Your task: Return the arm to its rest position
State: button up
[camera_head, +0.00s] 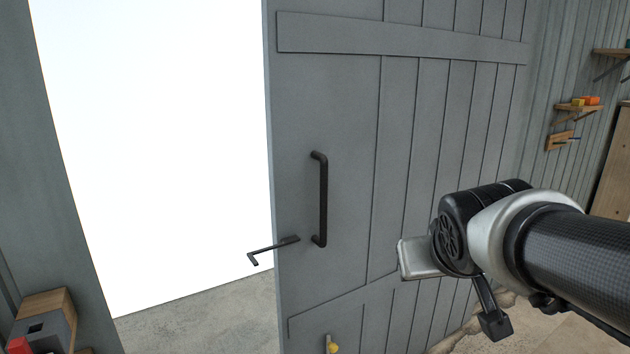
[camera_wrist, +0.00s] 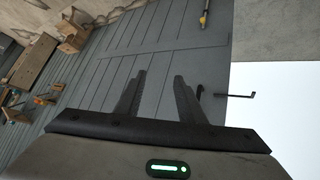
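My arm (camera_head: 575,250) reaches in from the right edge in the head view, in front of a grey plank door. My gripper (camera_wrist: 160,80) shows in the wrist view with its two dark fingers apart and nothing between them. The fingers point toward the door. In the head view the fingers are hard to make out behind the wrist. The grey door (camera_head: 345,110) stands open, with a bright white doorway to its left. Its black pull handle (camera_head: 322,198) and black latch lever (camera_head: 273,248) are to the left of my arm, apart from it.
Wall shelves (camera_head: 580,107) with small coloured items are at the right. A wooden box and grey block (camera_head: 45,325) stand at the lower left. A yellow-tipped bolt (camera_head: 332,345) is low on the door. In the wrist view, a wooden workbench (camera_wrist: 30,70) is at the left.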

jog(key=s+a+f+g+y+p, duration=0.1)
jog(key=s+a+g, duration=0.1)
jog(key=s, duration=0.5)
jog(key=s+a+f+g+y+p, duration=0.1)
jog(key=s+a+f, duration=0.15)
jog(key=s, duration=0.45)
notch_tip(320, 180, up, 12)
jog(key=p, duration=1)
jog(key=shift+w+p, duration=0.35)
jog(key=shift+p, duration=0.05)
jog(key=shift+c, duration=0.6)
